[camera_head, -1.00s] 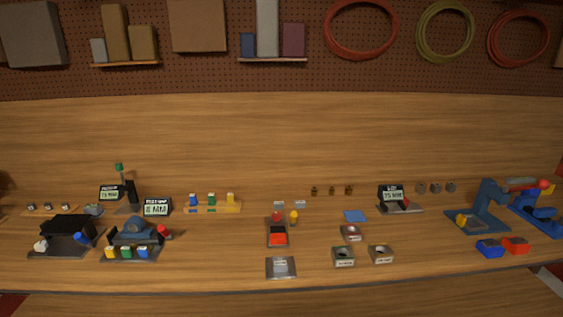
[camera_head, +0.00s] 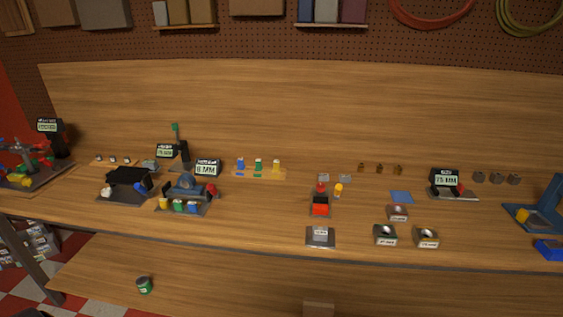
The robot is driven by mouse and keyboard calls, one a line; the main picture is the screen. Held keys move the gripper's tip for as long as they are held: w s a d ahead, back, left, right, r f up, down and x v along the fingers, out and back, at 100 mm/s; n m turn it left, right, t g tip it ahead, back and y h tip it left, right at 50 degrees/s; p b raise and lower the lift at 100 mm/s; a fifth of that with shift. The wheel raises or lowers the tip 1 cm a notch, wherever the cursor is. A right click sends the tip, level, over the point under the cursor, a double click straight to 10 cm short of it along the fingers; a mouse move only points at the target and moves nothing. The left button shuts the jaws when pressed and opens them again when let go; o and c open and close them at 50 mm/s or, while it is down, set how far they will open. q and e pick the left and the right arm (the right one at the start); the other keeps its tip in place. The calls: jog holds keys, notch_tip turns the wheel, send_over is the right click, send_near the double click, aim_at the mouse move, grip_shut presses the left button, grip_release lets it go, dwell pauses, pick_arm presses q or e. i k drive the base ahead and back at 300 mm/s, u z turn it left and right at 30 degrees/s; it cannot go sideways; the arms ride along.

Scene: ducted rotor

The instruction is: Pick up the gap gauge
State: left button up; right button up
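Neither of my grippers is in view. No item carries a label I can read as the gap gauge, so I cannot tell for sure which one it is. Candidates are a wooden rack (camera_head: 260,174) with blue, green and yellow pieces standing in a row, and small black devices with lit displays. One display (camera_head: 207,168) stands left of the rack, and another display (camera_head: 446,180) stands on a plate at the right. A dark plate (camera_head: 185,208) holds a blue-grey rounded part with yellow, blue and green pieces in front.
The wooden bench is crowded along its length. A red and black device (camera_head: 320,205), a grey plate (camera_head: 320,237), small square blocks (camera_head: 385,234) and a blue fixture (camera_head: 540,212) stand toward the right. A green can (camera_head: 144,285) sits below the bench top. Bare wood lies between the groups.

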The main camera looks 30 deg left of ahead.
aim_at(259, 167)
jog(key=z, duration=0.2)
jog(key=i, duration=1.4)
jog(key=u, duration=2.2)
